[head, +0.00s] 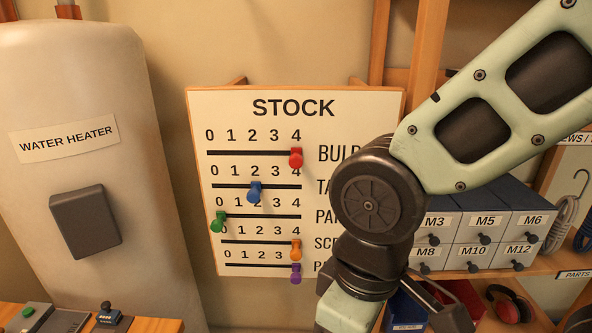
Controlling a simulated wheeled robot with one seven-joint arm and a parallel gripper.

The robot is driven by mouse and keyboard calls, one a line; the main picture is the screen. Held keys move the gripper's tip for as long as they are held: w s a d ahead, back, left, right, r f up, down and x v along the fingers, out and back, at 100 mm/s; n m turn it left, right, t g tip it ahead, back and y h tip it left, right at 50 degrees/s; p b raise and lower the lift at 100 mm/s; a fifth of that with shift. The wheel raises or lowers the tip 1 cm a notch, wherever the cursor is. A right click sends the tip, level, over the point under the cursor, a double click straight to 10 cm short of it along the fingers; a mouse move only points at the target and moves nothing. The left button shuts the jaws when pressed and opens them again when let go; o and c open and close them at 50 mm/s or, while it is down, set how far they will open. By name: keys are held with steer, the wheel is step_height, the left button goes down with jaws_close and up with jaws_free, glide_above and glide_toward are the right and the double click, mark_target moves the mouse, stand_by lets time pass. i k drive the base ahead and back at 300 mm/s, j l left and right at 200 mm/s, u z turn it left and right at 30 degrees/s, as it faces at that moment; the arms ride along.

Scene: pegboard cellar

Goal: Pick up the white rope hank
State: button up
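A pale grey-white rope hank (563,222) hangs from a hook at the right edge in the head view, in front of a light panel beside the small drawers. A dark blue hank (584,236) hangs just right of it, cut by the frame edge. My arm comes in from the upper right, bends at a dark joint in the middle and runs down out of the bottom of the picture. My gripper cannot be made out in this view. My arm is well left of the pale hank and does not touch it.
A STOCK board (255,235) with coloured sliders stands behind my arm. Grey-blue drawers (480,225) sit on a wooden shelf (545,263), with red ear defenders (508,303) below. A water heater (95,180) stands left. A dark angled part (450,315) near the bottom is unclear.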

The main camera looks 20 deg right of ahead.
mark_target(562, 223)
steer(key=z, duration=1.75)
steer(key=i+l, duration=0.35)
steer(key=l, duration=0.15)
steer(key=i+l, duration=0.35)
steer(key=l, duration=0.15)
